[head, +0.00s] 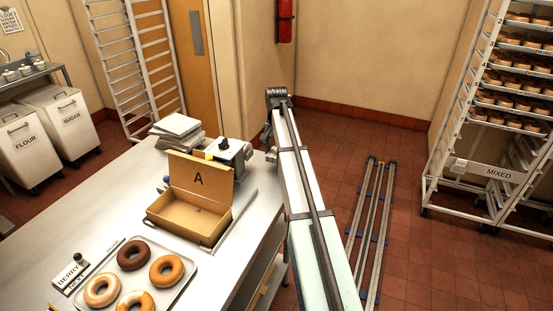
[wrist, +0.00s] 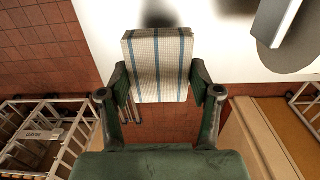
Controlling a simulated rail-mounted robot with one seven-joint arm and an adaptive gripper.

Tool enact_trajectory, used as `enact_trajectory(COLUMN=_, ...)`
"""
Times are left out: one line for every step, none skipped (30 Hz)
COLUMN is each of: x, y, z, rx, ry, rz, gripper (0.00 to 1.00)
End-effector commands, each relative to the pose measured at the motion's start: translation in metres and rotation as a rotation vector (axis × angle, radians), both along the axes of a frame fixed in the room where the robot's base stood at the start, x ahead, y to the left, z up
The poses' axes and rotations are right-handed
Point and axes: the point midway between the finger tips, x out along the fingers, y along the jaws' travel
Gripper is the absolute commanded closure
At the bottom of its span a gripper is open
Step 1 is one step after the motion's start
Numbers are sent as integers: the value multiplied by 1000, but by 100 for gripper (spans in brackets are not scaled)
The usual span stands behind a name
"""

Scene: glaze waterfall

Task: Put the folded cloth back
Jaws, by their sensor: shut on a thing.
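The folded cloth (wrist: 158,48) is cream with blue stripes and shows upright in the wrist view. My gripper (wrist: 160,80) is shut on it, with a dark green finger at each side of its lower part. The cloth is held clear of the floor, beside a pale surface (wrist: 190,65) at the top of the wrist view. In the head view my arm stands at the right end of the steel table (head: 235,262). My gripper is mostly hidden there, and I cannot make out the cloth.
An open cardboard box marked A (head: 198,180) stands on the table, near a small grey machine (head: 232,158) and stacked white boxes (head: 177,127). A tray of doughnuts (head: 180,292) lies in front. A tall MIXED rack (head: 485,170) stands right. Floor rails (head: 369,220) lie between.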

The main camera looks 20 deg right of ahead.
Motion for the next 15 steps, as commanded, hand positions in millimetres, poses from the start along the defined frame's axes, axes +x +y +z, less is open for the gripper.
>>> enact_trajectory(x=-1, y=0, z=-4, rx=0, ry=1, rz=0, gripper=69)
enact_trajectory(x=-1, y=0, z=-7, rx=1, ry=2, rz=0, gripper=69)
enact_trajectory(x=-1, y=0, z=-11, rx=1, ry=2, rz=0, gripper=69)
enact_trajectory(x=-1, y=0, z=-15, rx=1, ry=2, rz=0, gripper=69)
enact_trajectory(x=-1, y=0, z=-19, rx=1, ry=2, rz=0, gripper=69)
enact_trajectory(x=-1, y=0, z=-25, rx=1, ry=3, rz=0, gripper=69)
enact_trajectory(x=-1, y=0, z=-29, rx=1, ry=3, rz=0, gripper=69)
enact_trajectory(x=-1, y=0, z=-33, rx=1, ry=2, rz=0, gripper=69)
enact_trajectory(x=-1, y=0, z=-36, rx=0, ry=1, rz=0, gripper=69)
enact_trajectory(x=-1, y=0, z=-39, rx=0, ry=1, rz=0, gripper=69)
enact_trajectory(x=-1, y=0, z=-40, rx=1, ry=1, rz=0, gripper=69)
enact_trajectory(x=0, y=0, z=-41, rx=0, ry=0, rz=0, gripper=69)
enact_trajectory(x=0, y=0, z=-41, rx=0, ry=0, rz=0, gripper=69)
enact_trajectory(x=0, y=0, z=-41, rx=0, ry=0, rz=0, gripper=69)
enact_trajectory(x=0, y=0, z=-41, rx=0, ry=0, rz=0, gripper=69)
